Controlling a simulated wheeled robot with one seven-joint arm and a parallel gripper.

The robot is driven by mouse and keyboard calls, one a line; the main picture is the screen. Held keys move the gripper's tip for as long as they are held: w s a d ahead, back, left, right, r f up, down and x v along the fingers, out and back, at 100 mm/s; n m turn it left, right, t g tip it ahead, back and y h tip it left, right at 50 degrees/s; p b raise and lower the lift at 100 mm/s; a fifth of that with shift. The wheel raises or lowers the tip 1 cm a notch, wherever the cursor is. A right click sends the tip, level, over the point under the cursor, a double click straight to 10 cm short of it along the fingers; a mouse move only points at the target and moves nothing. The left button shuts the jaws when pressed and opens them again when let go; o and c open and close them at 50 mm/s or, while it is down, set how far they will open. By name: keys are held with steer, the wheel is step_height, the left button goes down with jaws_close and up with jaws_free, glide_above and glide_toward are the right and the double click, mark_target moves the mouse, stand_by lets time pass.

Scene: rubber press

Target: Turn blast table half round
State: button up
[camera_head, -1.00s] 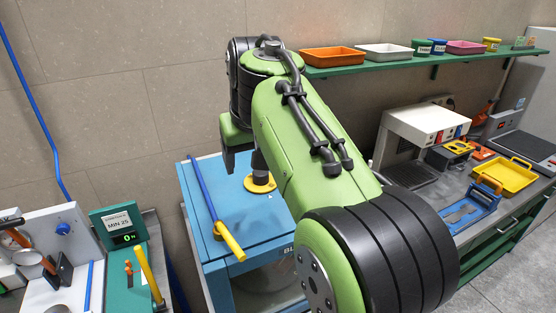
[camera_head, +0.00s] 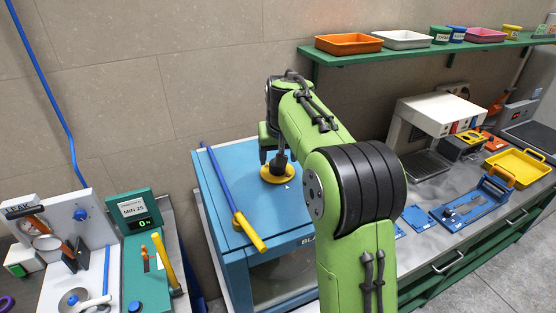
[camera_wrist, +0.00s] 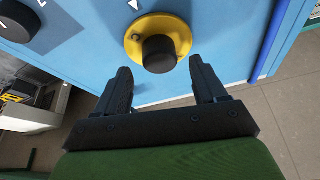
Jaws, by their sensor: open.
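The blast table's turning knob is a black cylinder (camera_wrist: 159,54) on a yellow disc (camera_wrist: 178,28), on top of the blue blast cabinet (camera_head: 213,175). The yellow disc (camera_head: 268,176) also shows in the head view, with the knob partly hidden by my arm. My gripper (camera_wrist: 161,68) is open, its two dark fingers one on either side of the knob's near end in the wrist view. I see gaps between fingers and knob, and cannot tell the height between them. A small white pointer mark (camera_wrist: 133,4) lies beside the disc.
A blue bar with a yellow handle (camera_head: 250,231) lies along the cabinet top, left of the disc. Another black knob (camera_wrist: 18,24) shows in the wrist view. A green shelf (camera_head: 350,57) with trays runs along the wall. A workbench stands right and a leak station left.

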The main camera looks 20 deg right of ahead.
steer(key=shift+x, duration=1.4)
jaws_close()
